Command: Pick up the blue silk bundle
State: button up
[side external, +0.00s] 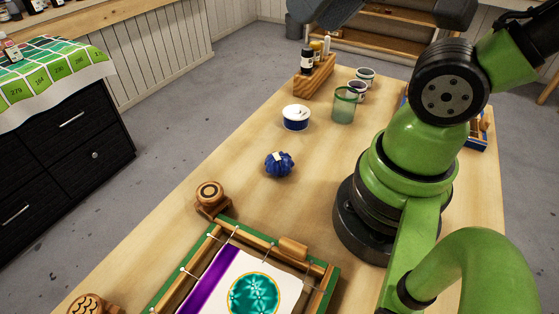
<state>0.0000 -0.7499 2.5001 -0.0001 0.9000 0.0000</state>
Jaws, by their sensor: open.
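The blue silk bundle (279,164) is a small, dark blue, gathered lump with a small pale patch on top. It sits on the wooden table, near the middle of the side external view, with nothing touching it. My arm stands to its right and rises out of the top of the picture. Grey shapes at the top edge may belong to the arm's end, but no fingertips can be made out there. Nothing of mine is at the bundle.
A white-and-blue tub (296,117) and a green glass (344,105) stand behind the bundle. A wooden bottle rack (314,77) is farther back. A wooden stamp (210,196) and a framed silk (213,268) lie in front. Bare table surrounds the bundle.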

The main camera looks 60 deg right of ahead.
jog(key=o, duration=0.9)
jog(key=n+g+h, duration=0.2)
jog(key=n+g, duration=0.5)
jog(key=n, duration=0.2)
send_over(276, 156)
notch_tip(276, 156, down, 20)
jog(key=shift+w+d+f, duration=0.1)
jog(key=shift+f, duration=5.35)
